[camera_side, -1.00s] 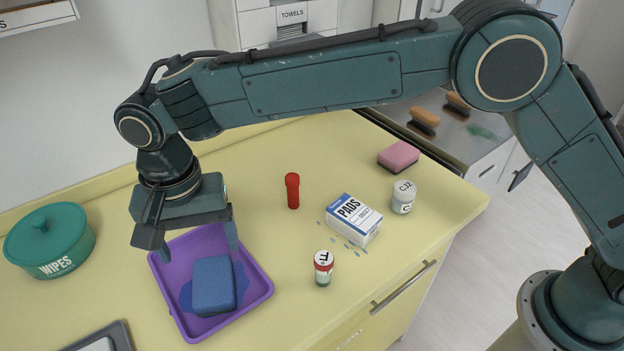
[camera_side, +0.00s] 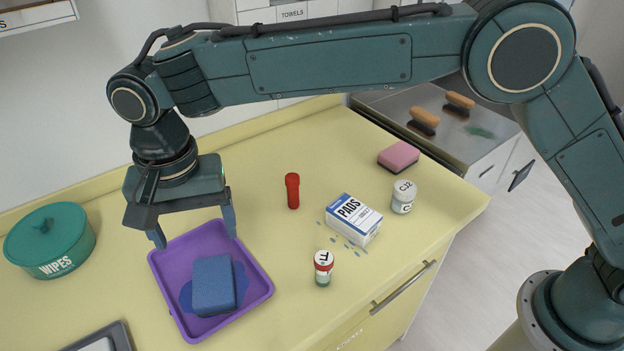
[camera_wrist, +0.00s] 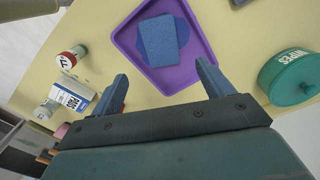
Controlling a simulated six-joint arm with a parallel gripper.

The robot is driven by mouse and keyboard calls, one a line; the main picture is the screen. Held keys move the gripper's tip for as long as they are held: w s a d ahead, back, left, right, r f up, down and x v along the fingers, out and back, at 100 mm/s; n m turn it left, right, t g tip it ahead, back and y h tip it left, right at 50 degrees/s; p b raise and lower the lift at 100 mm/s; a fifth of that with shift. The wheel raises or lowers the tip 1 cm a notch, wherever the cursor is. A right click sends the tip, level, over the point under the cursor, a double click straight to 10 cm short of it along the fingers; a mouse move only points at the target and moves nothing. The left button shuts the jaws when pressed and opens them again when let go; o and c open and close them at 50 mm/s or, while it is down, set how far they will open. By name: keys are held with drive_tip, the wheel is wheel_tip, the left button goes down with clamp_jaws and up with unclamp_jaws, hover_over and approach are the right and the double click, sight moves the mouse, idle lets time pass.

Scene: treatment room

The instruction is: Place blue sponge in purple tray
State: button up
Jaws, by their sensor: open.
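The blue sponge (camera_side: 214,285) lies inside the purple tray (camera_side: 256,294), on a darker blue patch on the tray floor. In the wrist view the sponge (camera_wrist: 158,41) and the tray (camera_wrist: 126,43) show beyond the fingers. My gripper (camera_side: 196,232) is open and empty. It is above the back edge of the tray, apart from the sponge. Its two spread fingers also show in the wrist view (camera_wrist: 163,85), with nothing between them.
A green wipes tub (camera_side: 48,242) stands left of the tray. A red-capped bottle (camera_side: 323,268), a pads box (camera_side: 353,219), a white jar (camera_side: 403,197), a red object (camera_side: 292,190) and a pink sponge (camera_side: 398,156) are to the right. A grey-framed item (camera_side: 100,340) lies at the front left.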

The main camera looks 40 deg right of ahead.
drive_tip(key=s+d+r+n+t, duration=0.1)
drive_tip(key=d+r, duration=0.4)
drive_tip(key=d, duration=0.3)
drive_tip(key=s+d+r+t+y, duration=0.15)
drive_tip(key=d+r, duration=0.25)
drive_tip(key=d, duration=0.5)
drive_tip(key=s+d+r+n+h, duration=0.1)
drive_tip(key=d+r, duration=0.4)
drive_tip(key=d, duration=0.3)
drive_tip(key=s+d+f+n+t, duration=0.2)
drive_tip(key=s+d+f+t, duration=0.1)
drive_tip(key=s+d, duration=1.3)
drive_tip(key=s+f, duration=0.1)
drive_tip(key=s, duration=0.2)
drive_tip(key=shift+s+d, duration=0.2)
drive_tip(key=shift+d, duration=0.15)
